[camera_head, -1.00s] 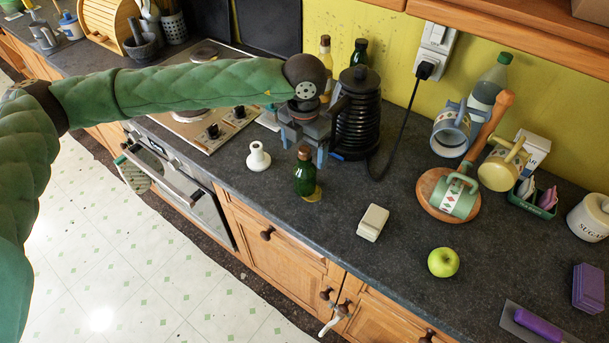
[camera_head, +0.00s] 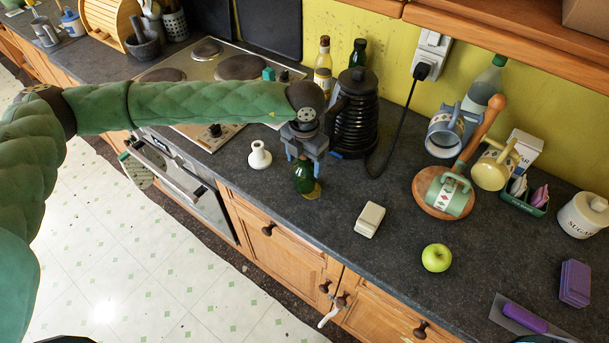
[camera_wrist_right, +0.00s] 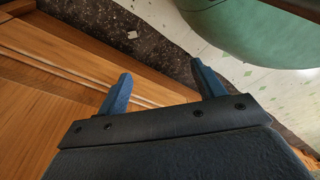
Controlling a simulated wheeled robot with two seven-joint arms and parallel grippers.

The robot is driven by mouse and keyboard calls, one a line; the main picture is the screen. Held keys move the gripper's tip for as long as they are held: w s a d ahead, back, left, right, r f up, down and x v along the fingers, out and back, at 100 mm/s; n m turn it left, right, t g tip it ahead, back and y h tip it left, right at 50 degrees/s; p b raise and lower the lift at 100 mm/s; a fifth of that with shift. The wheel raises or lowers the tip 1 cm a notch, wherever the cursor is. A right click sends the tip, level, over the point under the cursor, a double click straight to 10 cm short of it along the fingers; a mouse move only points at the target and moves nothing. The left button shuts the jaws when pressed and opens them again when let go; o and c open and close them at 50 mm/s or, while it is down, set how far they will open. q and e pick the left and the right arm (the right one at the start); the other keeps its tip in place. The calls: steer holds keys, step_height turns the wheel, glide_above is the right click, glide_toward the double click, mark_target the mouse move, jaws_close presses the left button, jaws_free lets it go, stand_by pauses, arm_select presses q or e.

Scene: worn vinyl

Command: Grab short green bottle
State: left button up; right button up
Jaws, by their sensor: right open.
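The short green bottle (camera_head: 304,180) stands on the dark worktop near its front edge, in the head view. Its lower body shows; its neck and cap are hidden by my left gripper. My left gripper (camera_head: 306,163) points down over the bottle, its blue-grey fingers apart, one on either side of the bottle's top. I see no clear contact between fingers and glass. My right gripper (camera_wrist_right: 160,72) is open and empty in the right wrist view, with the cupboard fronts and floor beyond it.
A black ribbed kettle (camera_head: 356,122) is close behind on the right. A cream block (camera_head: 370,219) and a green apple (camera_head: 436,257) lie to the right. The worktop (camera_head: 345,190) between is clear.

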arm_select(q)
jaws_close()
steer(key=shift+r, duration=0.1)
